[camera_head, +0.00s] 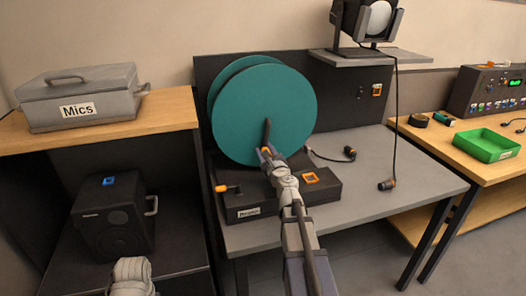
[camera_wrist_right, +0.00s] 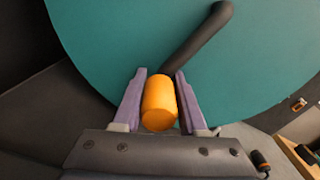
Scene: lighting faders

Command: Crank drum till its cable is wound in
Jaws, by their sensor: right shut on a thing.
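The teal drum (camera_head: 275,95) stands upright on a dark base (camera_head: 320,189) on the grey table. A black crank arm (camera_head: 267,130) runs down across its face to an orange handle (camera_wrist_right: 159,103). My right gripper (camera_head: 266,152) is shut on this handle, with one purple finger on each side in the right wrist view (camera_wrist_right: 159,95). No cable shows on the drum's face.
A lamp (camera_head: 367,20) on a shelf has a hanging cable whose plug (camera_head: 386,184) rests on the table. A green tray (camera_head: 486,145) and a control console (camera_head: 487,92) are at right. A grey "Mics" case (camera_head: 80,95) and a black speaker (camera_head: 113,215) are at left.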

